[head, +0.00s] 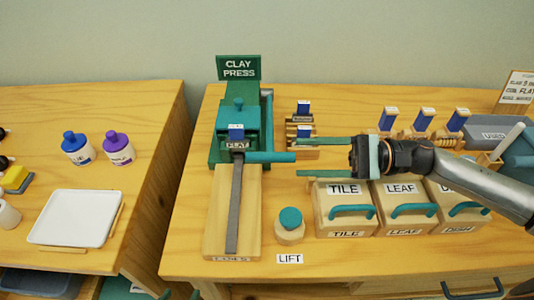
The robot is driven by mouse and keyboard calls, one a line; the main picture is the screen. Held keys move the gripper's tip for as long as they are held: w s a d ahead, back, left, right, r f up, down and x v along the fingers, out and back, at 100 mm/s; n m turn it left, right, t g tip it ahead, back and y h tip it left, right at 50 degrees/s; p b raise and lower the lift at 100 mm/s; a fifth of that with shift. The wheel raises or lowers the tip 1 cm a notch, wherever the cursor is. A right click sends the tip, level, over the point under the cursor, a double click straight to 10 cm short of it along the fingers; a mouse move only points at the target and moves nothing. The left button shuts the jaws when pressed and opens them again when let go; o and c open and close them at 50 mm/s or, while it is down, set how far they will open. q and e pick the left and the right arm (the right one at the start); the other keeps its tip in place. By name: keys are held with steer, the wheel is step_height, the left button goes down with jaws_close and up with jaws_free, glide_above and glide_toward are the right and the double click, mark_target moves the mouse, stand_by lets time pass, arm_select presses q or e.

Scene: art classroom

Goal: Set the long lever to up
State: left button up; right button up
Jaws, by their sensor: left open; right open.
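The green clay press (229,150) stands on the right-hand table. A long grey bar (234,210) runs from its front along a wooden board (215,215). A teal bar handle (270,157) sticks out level to the right from the press front. I cannot tell which of these is the long lever, or whether they are joined. My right gripper (304,157) points left with its teal fingers spread open. The handle's free end appears at the mouth between the fingertips; no grip shows. My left gripper is out of view.
A round teal-topped knob (290,223) stands near a LIFT label (289,258). Boxes marked TILE (344,192) and LEAF (403,190) sit below the gripper. Blue-and-wood pieces stand behind it. A second table (70,120) at left holds bottles and a white tray (72,232).

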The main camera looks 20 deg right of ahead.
mark_target(275, 156)
steer(key=p+x, duration=0.1)
steer(key=x, duration=0.6)
steer(key=shift+r, duration=0.1)
steer(key=shift+w+a+p, duration=0.2)
steer(key=shift+a+p, duration=0.1)
steer(key=shift+a, duration=0.3)
jaws_close()
stand_by(0.8)
